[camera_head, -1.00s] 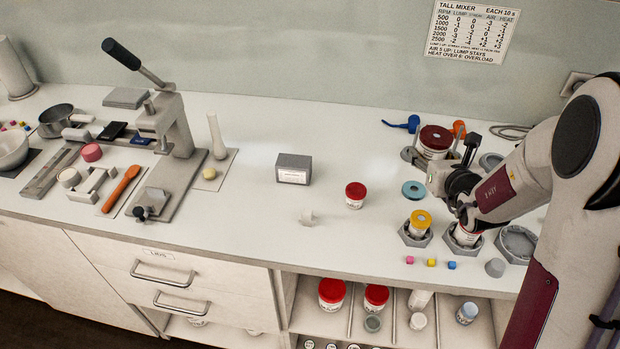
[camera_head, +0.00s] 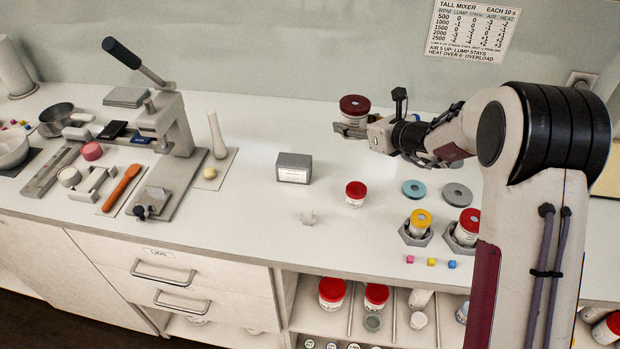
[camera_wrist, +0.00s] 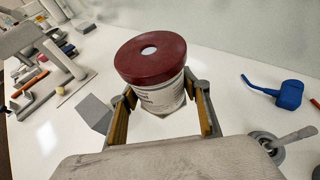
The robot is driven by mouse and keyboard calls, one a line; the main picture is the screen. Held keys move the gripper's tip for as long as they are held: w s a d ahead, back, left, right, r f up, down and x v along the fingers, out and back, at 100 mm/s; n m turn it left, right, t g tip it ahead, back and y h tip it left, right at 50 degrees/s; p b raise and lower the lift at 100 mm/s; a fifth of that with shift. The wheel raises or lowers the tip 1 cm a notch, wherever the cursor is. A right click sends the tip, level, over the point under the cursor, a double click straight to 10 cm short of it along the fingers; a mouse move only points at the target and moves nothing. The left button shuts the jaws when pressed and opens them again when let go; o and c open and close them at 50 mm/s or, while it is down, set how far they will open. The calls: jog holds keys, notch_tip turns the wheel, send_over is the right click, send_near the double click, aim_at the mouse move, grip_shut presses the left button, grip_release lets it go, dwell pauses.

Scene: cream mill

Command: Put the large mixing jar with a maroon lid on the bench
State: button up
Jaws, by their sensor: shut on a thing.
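The large mixing jar has a maroon lid (camera_head: 354,104) with a pale spot on top and a white labelled body. In the wrist view the jar (camera_wrist: 162,97) is upright between the two fingers. My gripper (camera_head: 352,129) is shut on the jar's body, below the lid. In the head view the jar is held above the back part of the white bench (camera_head: 330,230). The gap between jar and bench is hard to judge.
A grey box (camera_head: 294,168) stands left of the jar, and a small red-lidded jar (camera_head: 355,194) in front. Yellow-lidded (camera_head: 420,219) and red-lidded (camera_head: 468,223) jars sit in hexagonal holders. A blue tool (camera_wrist: 285,94) lies right in the wrist view. The bench between has free room.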

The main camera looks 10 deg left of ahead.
jog(key=a, duration=0.1)
jog(key=a+n+g+y, duration=0.1)
jog(key=a, duration=0.1)
jog(key=a+n+g+y, duration=0.1)
jog(key=a, duration=0.1)
jog(key=shift+w+a+r, duration=0.1)
jog(key=shift+w+r, duration=0.1)
jog(key=shift+r, duration=0.05)
jog(key=shift+s+a+r+n+g, duration=0.35)
jog(key=shift+s+a+n+g, duration=0.05)
jog(key=shift+a+n, duration=0.2)
send_over(327, 157)
jog(key=shift+f, duration=3.15)
jog(key=shift+f, duration=1.9)
jog(key=shift+f, duration=0.15)
